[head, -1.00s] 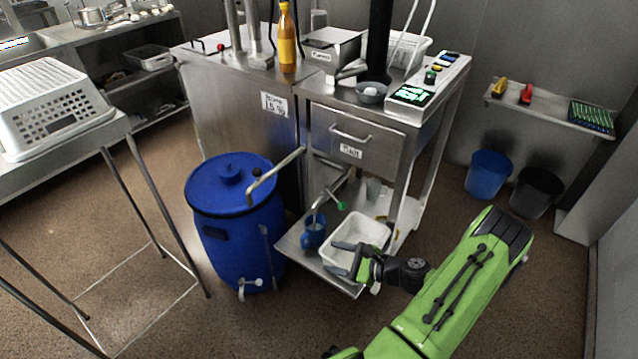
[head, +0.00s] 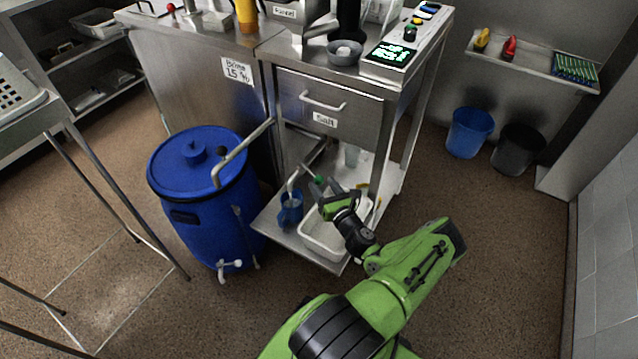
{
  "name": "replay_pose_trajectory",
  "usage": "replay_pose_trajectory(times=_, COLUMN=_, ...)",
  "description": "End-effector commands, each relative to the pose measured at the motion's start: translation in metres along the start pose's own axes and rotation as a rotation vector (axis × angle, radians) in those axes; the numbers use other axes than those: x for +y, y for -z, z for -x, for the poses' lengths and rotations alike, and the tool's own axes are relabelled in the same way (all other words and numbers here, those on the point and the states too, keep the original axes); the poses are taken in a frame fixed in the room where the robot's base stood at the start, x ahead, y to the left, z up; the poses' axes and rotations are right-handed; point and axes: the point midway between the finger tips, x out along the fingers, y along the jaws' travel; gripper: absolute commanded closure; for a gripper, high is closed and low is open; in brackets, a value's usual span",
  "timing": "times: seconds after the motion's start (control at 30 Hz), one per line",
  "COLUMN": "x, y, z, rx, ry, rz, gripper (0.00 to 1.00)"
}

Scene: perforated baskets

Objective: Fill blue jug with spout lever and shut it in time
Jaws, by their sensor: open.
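The blue jug (head: 290,211) stands upright on the low steel shelf, under the bent metal spout (head: 293,181). I cannot make out the liquid level inside it. The spout lever has a green tip (head: 319,180), just right of and above the jug. My gripper (head: 325,186) is open, with its fingers right by the green tip. I cannot tell whether they touch it. The gripper hides part of the lever's surroundings and part of the white tub behind it.
A white tub (head: 318,240) stands right of the jug on the shelf (head: 268,224). A large blue barrel (head: 205,215) is close on the left. The salt drawer (head: 325,108) and counter are above. Open floor lies at the front right.

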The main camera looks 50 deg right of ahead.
Motion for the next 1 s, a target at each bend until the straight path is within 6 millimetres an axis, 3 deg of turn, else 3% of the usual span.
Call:
replay_pose_trajectory(times=0.1, x=0.0, y=0.002, z=-0.021, rx=-0.001, ry=-0.003, rz=0.004, gripper=0.43)
replay_pose_trajectory(times=0.2, x=0.0, y=0.001, z=-0.031, rx=0.0, ry=-0.002, rz=0.001, gripper=0.43)
replay_pose_trajectory(times=0.47, x=0.0, y=0.0, z=-0.034, rx=0.0, ry=0.0, rz=0.001, gripper=0.43)
replay_pose_trajectory(times=0.83, x=0.0, y=0.0, z=-0.033, rx=0.001, ry=-0.001, rz=0.001, gripper=0.97)
replay_pose_trajectory(times=1.0, x=0.0, y=0.0, z=-0.033, rx=0.001, ry=-0.001, rz=0.001, gripper=1.0)
